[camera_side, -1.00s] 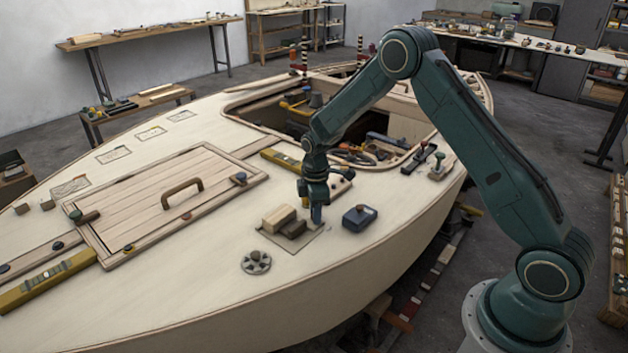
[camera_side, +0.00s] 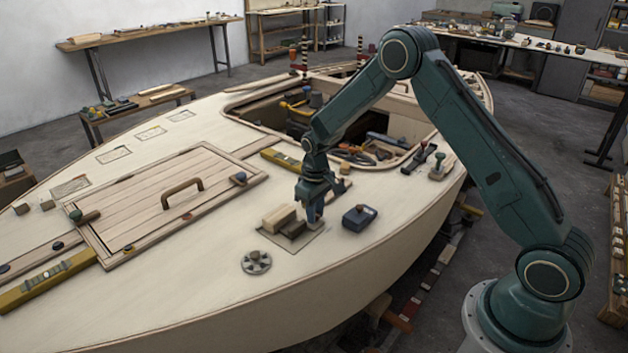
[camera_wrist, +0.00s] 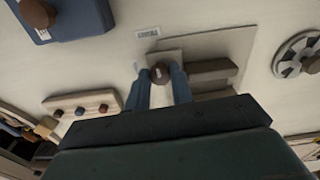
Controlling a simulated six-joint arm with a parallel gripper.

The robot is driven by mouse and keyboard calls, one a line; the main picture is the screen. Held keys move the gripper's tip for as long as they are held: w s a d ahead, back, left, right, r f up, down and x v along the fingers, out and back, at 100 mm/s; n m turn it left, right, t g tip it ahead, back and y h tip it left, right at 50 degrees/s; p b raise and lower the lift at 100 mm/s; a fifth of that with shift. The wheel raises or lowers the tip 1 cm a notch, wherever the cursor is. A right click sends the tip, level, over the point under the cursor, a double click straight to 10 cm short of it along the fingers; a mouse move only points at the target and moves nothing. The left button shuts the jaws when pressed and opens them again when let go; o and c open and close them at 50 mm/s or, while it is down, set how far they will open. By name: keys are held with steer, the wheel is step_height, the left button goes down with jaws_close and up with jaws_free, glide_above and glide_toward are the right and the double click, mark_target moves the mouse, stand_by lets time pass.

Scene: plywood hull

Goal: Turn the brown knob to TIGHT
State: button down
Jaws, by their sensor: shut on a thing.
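My gripper (camera_side: 314,220) points straight down at the deck beside two wooden blocks. In the wrist view its two blue fingers (camera_wrist: 159,90) stand on either side of a small round brown knob (camera_wrist: 160,73) and are closed on it. The knob has a small pale mark on top and sits on a pale plate (camera_wrist: 205,45). A small printed label (camera_wrist: 147,33) lies by the plate's edge, too small to read. In the side view the fingers hide the knob. I cannot read the knob's setting.
A light block (camera_side: 279,218) and a darker block (camera_side: 293,229) sit close left of my gripper. A blue box (camera_side: 359,218) with a brown top knob stands close right. A grey handwheel (camera_side: 256,262) is nearer the front. A strip with three buttons (camera_wrist: 82,105) lies nearby.

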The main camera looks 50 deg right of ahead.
steer(key=shift+m, duration=0.4)
steer(key=c, duration=1.2)
jaws_free()
steer(key=shift+a+n, duration=0.1)
steer(key=shift+n, duration=0.3)
